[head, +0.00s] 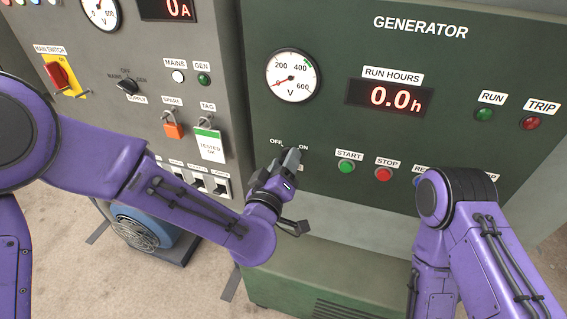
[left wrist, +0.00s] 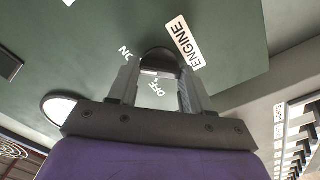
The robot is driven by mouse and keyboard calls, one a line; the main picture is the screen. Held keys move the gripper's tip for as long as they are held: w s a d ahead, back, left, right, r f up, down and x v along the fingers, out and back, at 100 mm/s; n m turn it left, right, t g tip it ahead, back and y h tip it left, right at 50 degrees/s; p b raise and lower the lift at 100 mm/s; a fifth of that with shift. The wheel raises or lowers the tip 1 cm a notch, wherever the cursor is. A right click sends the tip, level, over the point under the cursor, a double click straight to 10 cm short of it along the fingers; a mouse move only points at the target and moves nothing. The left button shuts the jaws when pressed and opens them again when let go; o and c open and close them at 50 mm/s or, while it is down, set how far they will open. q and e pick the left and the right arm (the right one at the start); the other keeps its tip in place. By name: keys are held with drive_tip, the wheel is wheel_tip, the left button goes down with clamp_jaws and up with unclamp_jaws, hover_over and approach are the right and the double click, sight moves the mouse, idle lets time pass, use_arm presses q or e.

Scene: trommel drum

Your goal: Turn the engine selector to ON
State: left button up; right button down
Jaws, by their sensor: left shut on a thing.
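The engine selector (left wrist: 158,57) is a dark round knob on the green generator panel (head: 420,75). In the head view the gripper covers the knob, leaving parts of the OFF and ON labels visible. I cannot tell which mark the knob points at. My right arm is at the right; its gripper is out of view.
Right of the selector are a green START button (head: 346,166) and a red STOP button (head: 383,174). Above are a voltmeter (head: 292,76) and a run-hours display (head: 389,98) reading 0.0. A grey panel with switches and padlocks (head: 173,128) stands at the left.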

idle(0.6)
use_arm(q)
drive_tip(key=o, duration=1.1)
drive_tip(key=shift+c, duration=0.2)
drive_tip(key=shift+s, duration=0.1)
drive_tip(key=p+v, duration=0.2)
drive_tip(key=v, duration=0.8)
drive_tip(key=shift+s+a, duration=0.1)
drive_tip(key=shift+s, duration=0.05)
